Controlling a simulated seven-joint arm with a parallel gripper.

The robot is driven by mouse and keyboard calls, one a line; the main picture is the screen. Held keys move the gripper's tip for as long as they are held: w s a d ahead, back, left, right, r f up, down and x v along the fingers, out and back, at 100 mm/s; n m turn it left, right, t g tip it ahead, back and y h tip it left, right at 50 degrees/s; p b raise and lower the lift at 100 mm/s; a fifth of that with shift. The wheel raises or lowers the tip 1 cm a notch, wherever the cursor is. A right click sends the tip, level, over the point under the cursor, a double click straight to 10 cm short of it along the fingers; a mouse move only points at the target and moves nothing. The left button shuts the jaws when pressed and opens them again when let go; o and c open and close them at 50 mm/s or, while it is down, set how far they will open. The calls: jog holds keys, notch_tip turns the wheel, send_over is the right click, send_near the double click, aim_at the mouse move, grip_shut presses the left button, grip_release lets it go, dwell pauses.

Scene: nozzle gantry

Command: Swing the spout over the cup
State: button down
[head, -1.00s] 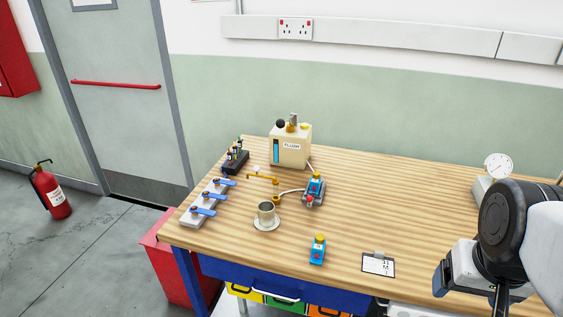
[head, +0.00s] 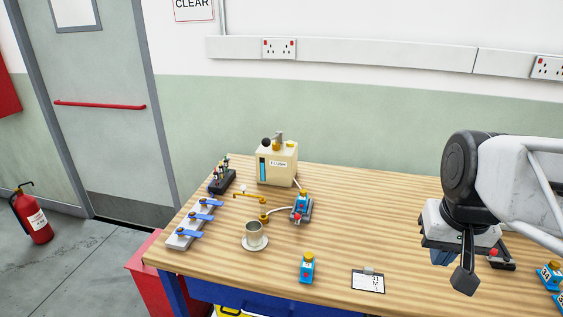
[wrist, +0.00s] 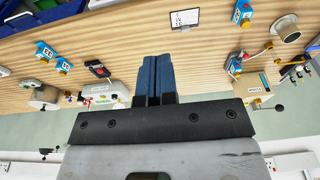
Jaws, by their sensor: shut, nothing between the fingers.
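The brass spout (head: 248,196) extends left from its post, behind the cup and apart from it. The metal cup (head: 254,234) stands upright on a pale saucer (head: 255,245) in front of the spout's post. In the wrist view the cup (wrist: 286,29) and the spout (wrist: 263,50) show at the upper right. My gripper (head: 462,272) is well to the right of both, above the bench. In the wrist view my gripper (wrist: 155,62) has its blue fingers together with nothing between them.
A blue pump-like unit (head: 301,207) with a pale hose stands right of the spout. Blue-handled valves (head: 187,236) lie left. A blue bottle (head: 307,268) and clipboard (head: 368,281) are in front.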

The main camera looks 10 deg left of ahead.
jog(key=w+a+r+g, duration=0.1)
jog(key=w+a+r, duration=0.1)
jog(key=w+a, duration=0.65)
jog(key=w+a+r+n+g, duration=0.15)
jog(key=w+a, duration=0.35)
jog(key=w, duration=0.6)
jog(key=w+a+r, duration=0.3)
jog(key=w+a, duration=0.3)
jog(key=w, duration=0.3)
jog(key=w+a+f+g, duration=0.1)
jog(key=w+a+f, duration=0.3)
jog(key=a, duration=0.6)
jog(key=w+a+f+g, duration=0.1)
jog(key=w+a+f, duration=0.3)
jog(key=a, duration=0.6)
jog(key=w+a+f+g, duration=0.1)
jog(key=w+a+f, duration=0.2)
jog(key=w+a, duration=0.5)
jog(key=shift+a+f+n+h, duration=0.35)
jog(key=shift+a+f+h, duration=0.05)
jog(key=shift+a, duration=0.75)
jog(key=shift+f, duration=0.1)
jog(key=s+d+f, duration=0.1)
jog(key=s+f, duration=0.5)
jog(key=f, duration=0.4)
jog(key=shift+s+d, duration=0.15)
jog(key=shift+s, duration=0.2)
